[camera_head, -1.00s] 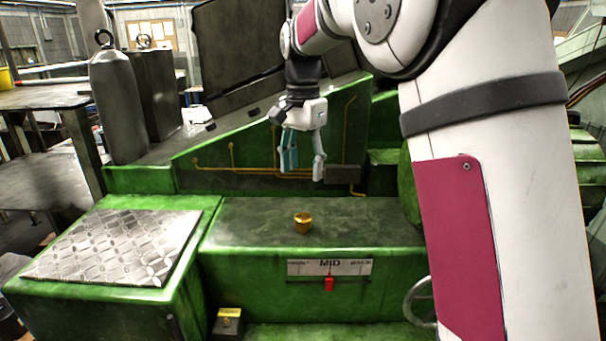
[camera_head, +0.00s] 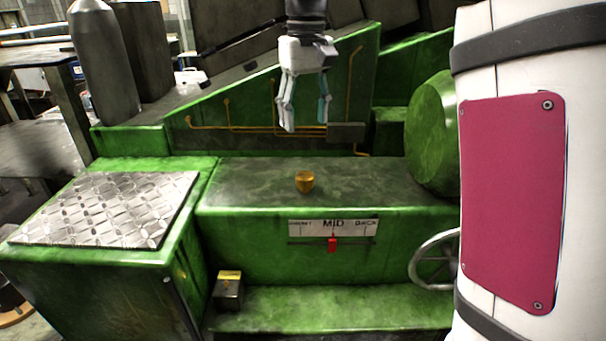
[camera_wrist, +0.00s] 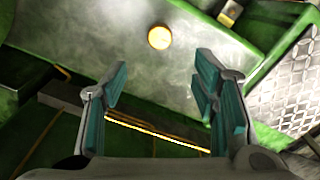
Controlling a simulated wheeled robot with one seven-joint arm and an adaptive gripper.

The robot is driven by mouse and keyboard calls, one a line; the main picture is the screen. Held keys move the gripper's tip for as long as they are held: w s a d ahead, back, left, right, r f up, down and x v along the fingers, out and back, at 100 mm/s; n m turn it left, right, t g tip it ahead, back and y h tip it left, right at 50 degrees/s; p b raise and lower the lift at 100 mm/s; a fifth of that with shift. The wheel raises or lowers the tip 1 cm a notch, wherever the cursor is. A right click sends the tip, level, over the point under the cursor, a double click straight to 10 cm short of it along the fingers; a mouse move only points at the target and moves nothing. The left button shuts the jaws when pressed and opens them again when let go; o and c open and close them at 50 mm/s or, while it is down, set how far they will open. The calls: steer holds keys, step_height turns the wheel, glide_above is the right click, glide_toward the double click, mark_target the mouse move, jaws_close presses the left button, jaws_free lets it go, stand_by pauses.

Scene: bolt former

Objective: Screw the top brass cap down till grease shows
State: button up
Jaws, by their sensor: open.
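The top brass cap (camera_head: 305,182) sits upright on the bare dark top of the green machine's middle block. In the wrist view the brass cap (camera_wrist: 160,38) shows from above as a round disc, beyond the fingertips and between their lines. My gripper (camera_head: 305,128) is open and empty, pointing down, above and behind the cap and clear of it. Its teal-padded fingers (camera_wrist: 160,88) stand wide apart in the wrist view. No grease can be made out around the cap. A second brass-topped fitting (camera_head: 229,277) sits low on the front ledge.
A sloped green panel with yellow pipes (camera_head: 270,126) stands behind the cap. A diamond-plate cover (camera_head: 105,208) lies to the left. A scale plate with a red pointer (camera_head: 332,244) is on the front face. A handwheel (camera_head: 436,258) is at right. The top around the cap is clear.

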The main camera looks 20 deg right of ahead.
mark_target(305, 175)
step_height(305, 175, down, 14)
steer(key=n, duration=0.4)
steer(key=shift+s+r+n+p, duration=0.1)
steer(key=shift+r+n+p, duration=0.15)
steer(key=shift+n+p, duration=0.1)
stand_by(0.3)
steer(key=c, duration=1.2)
